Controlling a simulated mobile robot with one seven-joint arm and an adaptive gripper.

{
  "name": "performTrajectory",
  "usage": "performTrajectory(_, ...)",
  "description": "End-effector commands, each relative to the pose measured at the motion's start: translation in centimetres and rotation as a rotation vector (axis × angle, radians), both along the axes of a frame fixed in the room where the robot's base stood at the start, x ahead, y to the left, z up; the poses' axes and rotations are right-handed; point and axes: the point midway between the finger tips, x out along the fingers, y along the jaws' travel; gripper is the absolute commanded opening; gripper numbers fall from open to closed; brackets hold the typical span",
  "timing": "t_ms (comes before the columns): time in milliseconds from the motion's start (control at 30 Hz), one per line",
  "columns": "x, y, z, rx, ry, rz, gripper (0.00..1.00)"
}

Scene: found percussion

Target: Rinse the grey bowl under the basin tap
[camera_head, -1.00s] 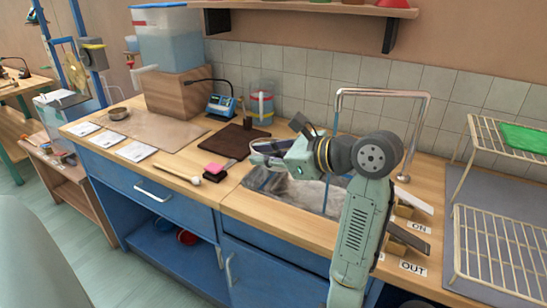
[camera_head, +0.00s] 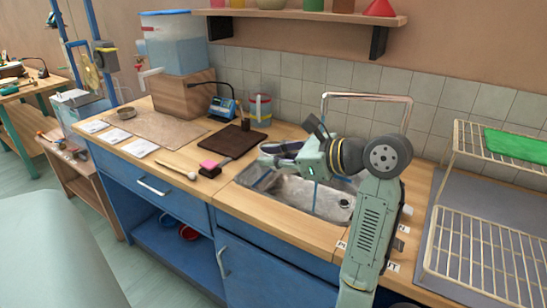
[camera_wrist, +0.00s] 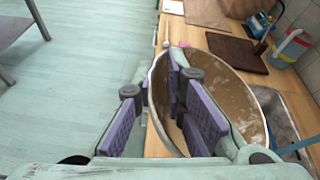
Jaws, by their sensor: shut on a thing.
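My gripper (camera_wrist: 160,92) is shut on the rim of the bowl (camera_wrist: 228,85), with its purple pads on either side of the wall. The bowl's inside faces the wrist view and has brownish marks and pale speckles. In the head view my gripper (camera_head: 288,150) is above the left back part of the metal basin (camera_head: 290,193); the bowl is small and hard to make out there. The tap (camera_head: 368,97) is a chrome arch behind and over the basin. My forearm hides its lower right part. I see no running water clearly.
Left of the basin lie a pink sponge (camera_head: 208,164), a dark board (camera_head: 232,140) and a wooden stick (camera_head: 172,168). A wire rack (camera_head: 480,250) stands at the right. White labels (camera_head: 392,267) beside the basin are partly hidden by my arm. A shelf (camera_head: 300,14) hangs above.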

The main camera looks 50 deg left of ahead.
Motion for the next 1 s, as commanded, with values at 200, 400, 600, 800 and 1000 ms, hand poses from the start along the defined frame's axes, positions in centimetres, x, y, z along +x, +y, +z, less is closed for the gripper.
performTrajectory(200,1.1,0.2,-0.2,-0.001,0.000,-0.001,0.00)
performTrajectory(400,3.2,0.7,-0.9,0.000,0.002,-0.002,0.00)
performTrajectory(600,5.5,1.3,-1.6,-0.001,0.002,-0.002,0.00)
performTrajectory(800,7.7,1.8,-2.3,0.000,0.001,-0.003,0.00)
performTrajectory(1000,10.0,2.3,-3.0,-0.001,0.001,-0.002,0.00)
